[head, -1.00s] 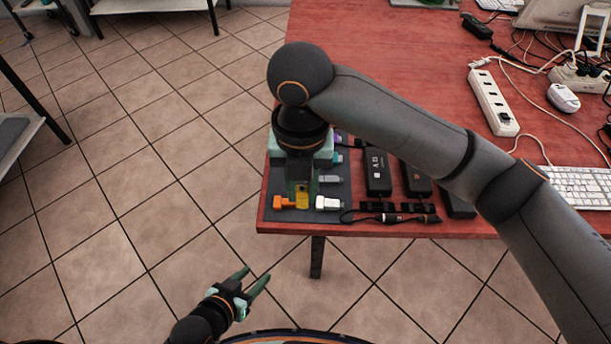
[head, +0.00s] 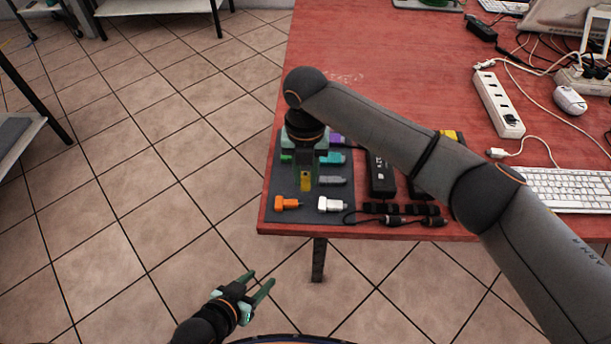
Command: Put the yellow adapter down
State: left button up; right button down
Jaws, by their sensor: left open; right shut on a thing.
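The yellow adapter (head: 306,183) is between the fingers of my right gripper (head: 305,180), over the dark mat (head: 290,215) at the table's near left corner. I cannot tell whether the adapter touches the mat. My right gripper is shut on it and hides part of it. An orange adapter (head: 287,203) and a white adapter (head: 330,204) lie on the mat in front of it. A grey adapter (head: 333,181) and a teal adapter (head: 334,158) lie to its right. My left gripper (head: 262,282) is open and empty, over the floor in front of the table.
Black boxes (head: 381,177) stand right of the mat, with a short black cable (head: 390,220) before them. A white power strip (head: 498,104), mouse (head: 570,100) and keyboard (head: 570,190) are further right. My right arm crosses above the table (head: 340,40). Its back left area is clear.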

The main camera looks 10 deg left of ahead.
aim_at(305, 174)
jog(key=shift+f, duration=0.4)
jog(key=shift+f, duration=0.2)
jog(key=c, duration=0.7)
grip_release()
notch_tip(305, 174, up, 12)
jog(key=shift+r+p, duration=0.25)
jog(key=shift+p, duration=0.35)
